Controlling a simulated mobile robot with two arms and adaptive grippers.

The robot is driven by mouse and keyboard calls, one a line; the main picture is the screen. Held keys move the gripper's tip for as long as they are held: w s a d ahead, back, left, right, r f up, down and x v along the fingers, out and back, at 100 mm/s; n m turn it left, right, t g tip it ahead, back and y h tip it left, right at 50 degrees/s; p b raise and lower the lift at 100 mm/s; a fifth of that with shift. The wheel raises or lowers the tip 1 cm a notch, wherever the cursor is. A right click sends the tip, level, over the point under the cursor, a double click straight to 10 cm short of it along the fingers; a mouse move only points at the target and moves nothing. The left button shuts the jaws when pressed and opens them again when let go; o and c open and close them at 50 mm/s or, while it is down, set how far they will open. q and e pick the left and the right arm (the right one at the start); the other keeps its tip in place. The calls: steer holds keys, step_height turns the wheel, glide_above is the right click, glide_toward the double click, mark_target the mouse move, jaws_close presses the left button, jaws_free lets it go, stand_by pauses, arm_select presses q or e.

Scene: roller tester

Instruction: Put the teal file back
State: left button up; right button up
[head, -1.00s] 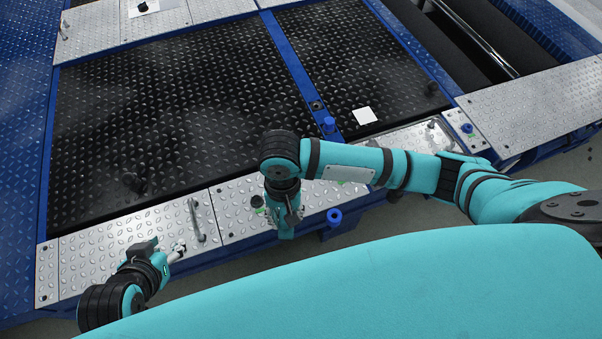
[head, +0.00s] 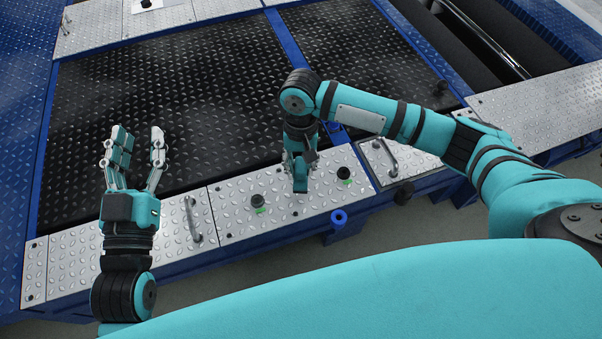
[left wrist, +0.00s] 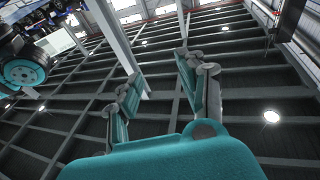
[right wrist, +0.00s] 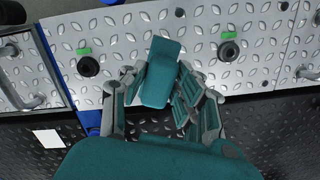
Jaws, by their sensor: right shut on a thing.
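The teal file (right wrist: 160,72) is a flat teal block with rounded corners. It sits between the fingers of my right gripper (right wrist: 150,88), which is shut on it. In the head view the file (head: 300,178) hangs below my right gripper (head: 299,160), over the silver tread-plate ledge and between two black round fittings with green labels. Whether it touches the ledge is unclear. My left gripper (head: 138,142) is open and empty at the left, its fingers pointing up.
The black round fittings stand on the ledge, left (head: 258,202) and right (head: 344,174). Metal handles (head: 193,218) rise from the ledge on either side. A blue cylinder (head: 338,218) juts from the front edge. Dark tread plates (head: 200,110) lie behind.

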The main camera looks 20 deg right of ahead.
mark_target(300, 181)
step_height(300, 181, down, 3)
steer(key=shift+f+b, duration=0.15)
steer(key=shift+b, duration=0.75)
arm_select(q)
steer(key=s+r+t+h, duration=0.1)
steer(key=s+r+t, duration=0.2)
steer(key=r+t, duration=0.2)
step_height(300, 181, up, 2)
steer(key=shift+s+r+h, duration=0.25)
steer(key=shift+s+h, duration=0.1)
steer(key=shift+h, duration=0.05)
steer(key=shift+w+d, duration=0.1)
arm_select(e)
steer(key=o, duration=0.8)
steer(key=shift+f, duration=0.15)
arm_select(q)
steer(key=shift+w+f, duration=0.15)
steer(key=shift+f, duration=0.15)
arm_select(e)
steer(key=shift+o, duration=1.1)
